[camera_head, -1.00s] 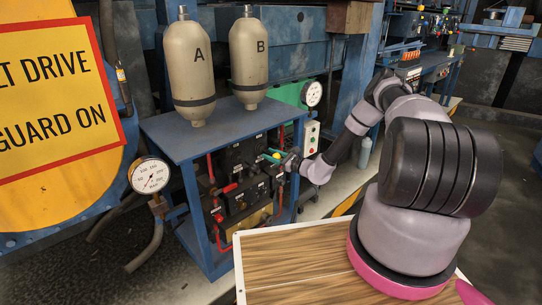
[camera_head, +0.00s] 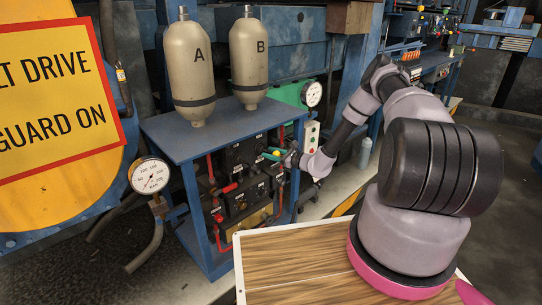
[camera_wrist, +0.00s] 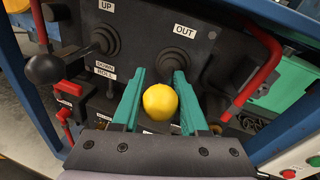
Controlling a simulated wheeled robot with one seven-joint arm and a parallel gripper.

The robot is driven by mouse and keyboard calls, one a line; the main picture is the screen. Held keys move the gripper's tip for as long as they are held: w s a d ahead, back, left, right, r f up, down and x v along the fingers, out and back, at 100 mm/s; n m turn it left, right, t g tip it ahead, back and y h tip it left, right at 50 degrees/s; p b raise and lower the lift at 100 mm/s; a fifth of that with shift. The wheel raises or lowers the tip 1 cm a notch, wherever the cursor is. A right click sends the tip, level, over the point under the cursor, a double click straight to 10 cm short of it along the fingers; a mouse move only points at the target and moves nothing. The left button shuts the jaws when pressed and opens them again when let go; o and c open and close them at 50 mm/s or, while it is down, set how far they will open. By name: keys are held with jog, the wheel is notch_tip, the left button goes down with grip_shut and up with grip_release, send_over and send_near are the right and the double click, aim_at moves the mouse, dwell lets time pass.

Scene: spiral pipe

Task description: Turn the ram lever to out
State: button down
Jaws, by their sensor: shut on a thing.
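The ram lever has a round yellow knob (camera_wrist: 160,102). In the wrist view it sits between the two teal fingers of my gripper (camera_wrist: 160,78), which is shut on the lever. The lever's dark boot is on the black panel just below the OUT label (camera_wrist: 184,31), partly hidden by the right finger. The lower end of the lever's label area is mostly hidden by the knob and gripper. In the head view my gripper (camera_head: 272,154) is at the front of the valve panel, and the knob is too small to make out clearly.
A second lever with a black knob (camera_wrist: 44,69) stands left, beside UP and DOWN labels. A red pipe (camera_wrist: 258,70) runs close on the right. The blue bench (camera_head: 205,145) carries two tanks, A (camera_head: 190,70) and B (camera_head: 249,60). A gauge (camera_head: 149,175) stands left.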

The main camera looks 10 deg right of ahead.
jog(key=shift+w+a+r+m+g+h, duration=0.1)
jog(key=shift+w+r+m+g+h, duration=0.05)
jog(key=shift+r+g+h, duration=0.5)
jog(key=shift+w+a+r+m+g+h, duration=0.1)
jog(key=shift+r+m+g+h, duration=0.05)
jog(key=shift+r+g+h, duration=0.5)
jog(key=shift+c, duration=2.2)
grip_release()
jog(key=v, duration=1)
jog(key=shift+s+d, duration=0.15)
jog(key=shift+d, duration=0.25)
jog(key=shift+r+y, duration=0.15)
jog(key=shift+y, duration=0.15)
